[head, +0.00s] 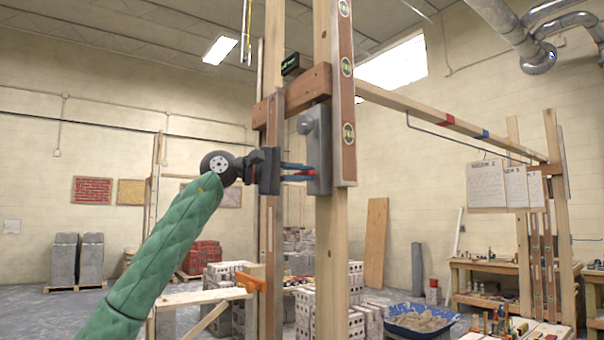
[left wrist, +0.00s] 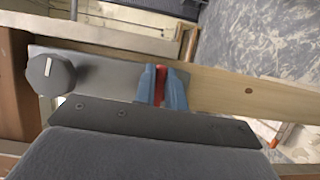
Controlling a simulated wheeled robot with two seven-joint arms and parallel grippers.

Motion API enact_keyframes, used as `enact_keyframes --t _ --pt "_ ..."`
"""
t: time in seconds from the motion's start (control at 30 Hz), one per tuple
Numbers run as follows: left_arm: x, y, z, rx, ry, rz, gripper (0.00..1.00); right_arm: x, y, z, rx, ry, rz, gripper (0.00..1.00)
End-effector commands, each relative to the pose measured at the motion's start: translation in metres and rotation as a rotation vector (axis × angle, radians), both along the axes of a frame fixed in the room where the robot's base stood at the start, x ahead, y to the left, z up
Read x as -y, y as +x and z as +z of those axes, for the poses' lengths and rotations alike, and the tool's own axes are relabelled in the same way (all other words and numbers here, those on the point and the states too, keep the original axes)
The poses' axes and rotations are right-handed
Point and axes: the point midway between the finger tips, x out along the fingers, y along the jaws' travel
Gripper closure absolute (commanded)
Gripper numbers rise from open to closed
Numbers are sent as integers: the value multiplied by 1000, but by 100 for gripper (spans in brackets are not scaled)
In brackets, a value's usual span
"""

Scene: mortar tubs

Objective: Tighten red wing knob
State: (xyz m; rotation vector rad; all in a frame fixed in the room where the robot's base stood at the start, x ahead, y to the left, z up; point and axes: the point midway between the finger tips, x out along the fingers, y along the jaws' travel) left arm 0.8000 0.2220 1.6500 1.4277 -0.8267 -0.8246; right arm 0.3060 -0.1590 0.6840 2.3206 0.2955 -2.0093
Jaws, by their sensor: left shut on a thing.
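The red wing knob (head: 299,178) sits on a grey metal plate (head: 319,150) fixed to a wooden post. My left gripper (head: 300,172) reaches in from the left, its blue fingers at the plate. In the left wrist view the blue fingers (left wrist: 163,88) are shut on the red knob (left wrist: 160,84), one on each side, hiding much of it. A dark round knob with a white mark (left wrist: 51,73) is on the same plate, left of the fingers; in the head view it sits above them. My right gripper is not in view.
A wooden post (head: 333,250) stands close behind the plate, with a long level (head: 345,60) along it. A wooden crosspiece (head: 310,88) is just above my gripper. An orange clamp (head: 250,283) is lower left. A blue tub (head: 421,320) stands on the floor.

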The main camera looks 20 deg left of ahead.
Motion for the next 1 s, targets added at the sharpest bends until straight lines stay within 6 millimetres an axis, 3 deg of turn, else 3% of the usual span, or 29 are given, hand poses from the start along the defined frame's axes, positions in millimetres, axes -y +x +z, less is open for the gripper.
enact_keyframes --t 0.13,0.17,0.23,0.27,0.67,1.0 --pt "-4 2 2 2 -5 8 100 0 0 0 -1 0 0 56" --pt "-4 2 3 2 -5 8 82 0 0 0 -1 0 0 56" --pt "-4 2 2 2 -5 8 68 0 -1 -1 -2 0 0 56" --pt "-4 2 2 1 -4 8 66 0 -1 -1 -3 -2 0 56" --pt "-6 -1 1 1 -3 4 66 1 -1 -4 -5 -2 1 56" --pt "-45 -20 -2 1 -4 7 66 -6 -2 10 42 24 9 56"
